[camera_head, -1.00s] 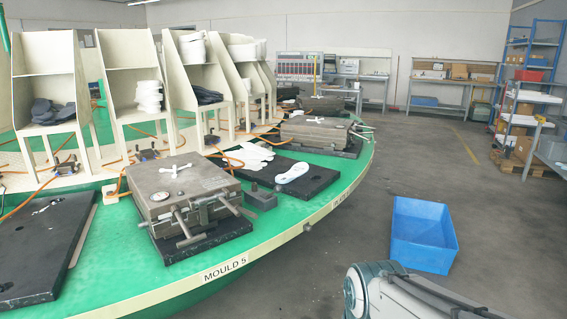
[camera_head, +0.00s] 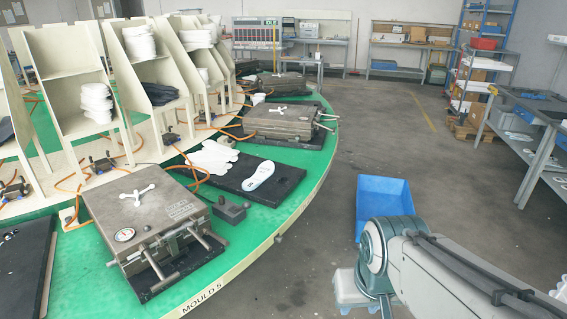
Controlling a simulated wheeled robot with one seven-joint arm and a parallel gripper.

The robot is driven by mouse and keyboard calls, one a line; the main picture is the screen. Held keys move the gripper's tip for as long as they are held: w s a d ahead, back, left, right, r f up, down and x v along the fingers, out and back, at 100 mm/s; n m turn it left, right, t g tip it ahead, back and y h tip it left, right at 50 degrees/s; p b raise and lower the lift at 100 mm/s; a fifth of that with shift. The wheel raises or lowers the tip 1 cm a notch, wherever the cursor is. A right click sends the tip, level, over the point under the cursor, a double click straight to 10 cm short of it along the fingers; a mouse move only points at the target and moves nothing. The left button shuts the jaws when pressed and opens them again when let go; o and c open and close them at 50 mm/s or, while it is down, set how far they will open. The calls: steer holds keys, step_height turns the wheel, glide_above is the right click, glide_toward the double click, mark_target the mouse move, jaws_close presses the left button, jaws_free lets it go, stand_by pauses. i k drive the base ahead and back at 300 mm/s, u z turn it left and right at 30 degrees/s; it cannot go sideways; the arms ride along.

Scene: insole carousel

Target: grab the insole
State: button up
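White glove-like pieces (camera_head: 212,157) lie at the left end of the same plate. My arm shows at the lower right, beside the carousel and in front of the blue bin. My gripper cannot be made out in this view.
A closed metal mould (camera_head: 140,215) with handles stands left of the plate, and another mould (camera_head: 278,122) stands behind it. A blue bin (camera_head: 384,200) is on the floor. Workbenches (camera_head: 530,125) stand at the right.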

mark_target(266, 169)
steer(key=z, duration=0.55)
steer(key=i, duration=1.25)
steer(key=u, duration=0.5)
steer(key=i, duration=0.85)
steer(key=u, duration=1.2)
steer(key=i, duration=0.25)
steer(key=u, duration=0.1)
